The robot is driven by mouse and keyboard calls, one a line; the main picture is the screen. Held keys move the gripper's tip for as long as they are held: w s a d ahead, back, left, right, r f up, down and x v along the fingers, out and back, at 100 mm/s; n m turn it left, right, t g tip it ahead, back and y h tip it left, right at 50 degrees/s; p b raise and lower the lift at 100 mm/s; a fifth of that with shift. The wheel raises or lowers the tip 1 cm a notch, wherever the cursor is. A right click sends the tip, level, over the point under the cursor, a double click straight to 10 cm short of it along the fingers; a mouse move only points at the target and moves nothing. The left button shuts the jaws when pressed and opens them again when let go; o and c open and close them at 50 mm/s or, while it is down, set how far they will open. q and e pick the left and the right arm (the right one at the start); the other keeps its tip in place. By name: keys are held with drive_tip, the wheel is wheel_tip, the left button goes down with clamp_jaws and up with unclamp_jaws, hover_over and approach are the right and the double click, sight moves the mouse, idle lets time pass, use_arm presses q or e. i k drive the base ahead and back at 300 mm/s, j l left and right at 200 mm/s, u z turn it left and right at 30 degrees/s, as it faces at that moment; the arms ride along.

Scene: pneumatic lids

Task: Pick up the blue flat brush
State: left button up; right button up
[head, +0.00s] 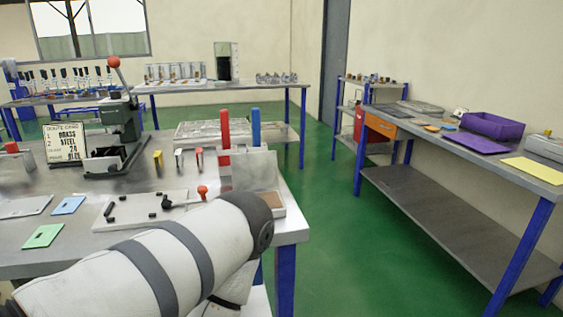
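I cannot make out the blue flat brush for certain. A blue upright bar (256,127) stands beside a red upright bar (226,130) at the right end of the near workbench, partly behind a grey plate (256,170). I cannot tell whether the blue bar is the brush or its handle. A white arm of mine with grey bands crosses the front of the bench from the lower left. It covers part of the bench's front edge. Neither gripper shows in the head view.
The near workbench (75,190) holds a green press (122,120) with a red-knobbed lever, a text sign (64,144), and blue (68,205) and green (43,236) cards. A right-hand bench (420,190) holds a purple bin (491,126). Green floor (340,250) lies open between.

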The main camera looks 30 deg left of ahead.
sight(255, 111)
drive_tip(key=i+l+u, duration=0.25)
drive_tip(key=u, duration=0.15)
drive_tip(key=i+l+u, duration=0.2)
drive_tip(key=l+u, duration=0.25)
drive_tip(key=i+l+u, duration=0.15)
drive_tip(key=l+u, duration=0.25)
drive_tip(key=i+l+u, duration=0.15)
drive_tip(key=l+u, duration=1.05)
drive_tip(key=i+l+u, duration=0.2)
drive_tip(key=l+u, duration=0.2)
drive_tip(key=i+l+u, duration=0.1)
drive_tip(key=l+u, duration=0.7)
drive_tip(key=l, duration=0.15)
drive_tip(key=i+l+u, duration=0.1)
drive_tip(key=l+u, duration=0.6)
drive_tip(key=l, duration=0.2)
drive_tip(key=l+u, duration=0.35)
drive_tip(key=l, duration=0.15)
drive_tip(key=i+l+u, duration=0.3)
drive_tip(key=i, duration=0.2)
